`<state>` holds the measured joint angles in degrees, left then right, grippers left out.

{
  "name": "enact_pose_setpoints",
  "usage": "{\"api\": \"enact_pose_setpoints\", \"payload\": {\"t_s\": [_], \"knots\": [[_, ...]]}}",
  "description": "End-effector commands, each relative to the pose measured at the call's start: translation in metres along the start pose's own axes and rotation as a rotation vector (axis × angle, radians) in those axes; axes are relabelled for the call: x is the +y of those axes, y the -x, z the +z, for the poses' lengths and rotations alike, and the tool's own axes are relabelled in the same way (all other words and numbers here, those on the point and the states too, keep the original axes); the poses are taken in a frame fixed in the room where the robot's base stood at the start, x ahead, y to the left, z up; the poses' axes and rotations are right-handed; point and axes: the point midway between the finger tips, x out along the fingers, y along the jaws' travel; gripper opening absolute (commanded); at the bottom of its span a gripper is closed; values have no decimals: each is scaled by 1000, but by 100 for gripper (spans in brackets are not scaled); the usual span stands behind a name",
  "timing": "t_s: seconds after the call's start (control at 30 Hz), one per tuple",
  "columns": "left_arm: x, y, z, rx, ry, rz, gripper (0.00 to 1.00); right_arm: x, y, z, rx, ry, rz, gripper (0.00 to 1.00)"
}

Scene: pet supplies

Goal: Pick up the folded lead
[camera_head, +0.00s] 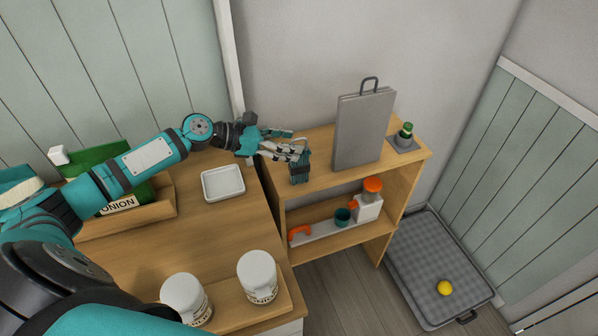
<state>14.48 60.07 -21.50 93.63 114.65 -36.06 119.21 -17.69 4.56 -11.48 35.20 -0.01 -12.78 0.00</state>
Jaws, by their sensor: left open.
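The folded lead (300,170) is a teal bundle with a dark band around its middle. It stands upright at the left front part of the shelf unit's top (318,178). My left gripper (294,149) reaches in from the left, just above and behind the lead, with its fingers open. The fingers overlap the lead's upper end in the picture, and I cannot tell whether they touch it. My right gripper is out of view.
A grey upright panel with a handle (361,130) stands right of the lead, close by. Beyond it is a small green-topped item (405,133). A white tray (223,183) and two white jars (258,277) are on the left counter.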

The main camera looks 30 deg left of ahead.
Motion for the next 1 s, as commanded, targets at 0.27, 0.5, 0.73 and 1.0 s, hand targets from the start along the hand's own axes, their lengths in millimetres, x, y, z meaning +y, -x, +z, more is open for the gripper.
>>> {"api": "enact_pose_setpoints", "payload": {"t_s": [0.27, 0.5, 0.73, 1.0], "knots": [[0, -18, -11, -3, 1, 1, 56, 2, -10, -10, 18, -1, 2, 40], [-3, -45, -16, -2, 1, -1, 56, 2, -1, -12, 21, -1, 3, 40], [-4, -76, -22, -2, 0, 1, 56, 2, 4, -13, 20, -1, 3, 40], [-4, -80, -24, 1, 0, 1, 56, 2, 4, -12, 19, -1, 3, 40]]}}
